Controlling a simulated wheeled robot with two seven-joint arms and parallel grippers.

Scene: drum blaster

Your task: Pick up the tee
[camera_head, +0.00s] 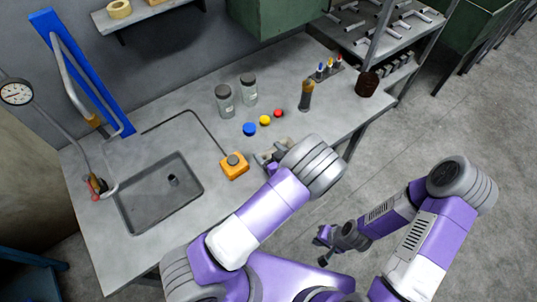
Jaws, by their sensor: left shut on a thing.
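My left gripper (266,158) is low over the front part of the grey workbench (215,92), just right of an orange box. It is shut on a small greyish-tan piece, which seems to be the tee (283,149). My own wrist hides much of the piece and of the fingers, so its shape and whether it touches the bench are not clear. My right gripper (322,246) hangs over the floor in front of the bench. It is open and empty, with its fingers apart.
An orange box (234,166) with a cable stands beside the sink (160,195). Blue, yellow (265,120) and red caps, two jars (225,100), a brown-topped cylinder (306,95) and a dark brown pot (367,84) stand behind. A rack (390,30) holds several metal fittings.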

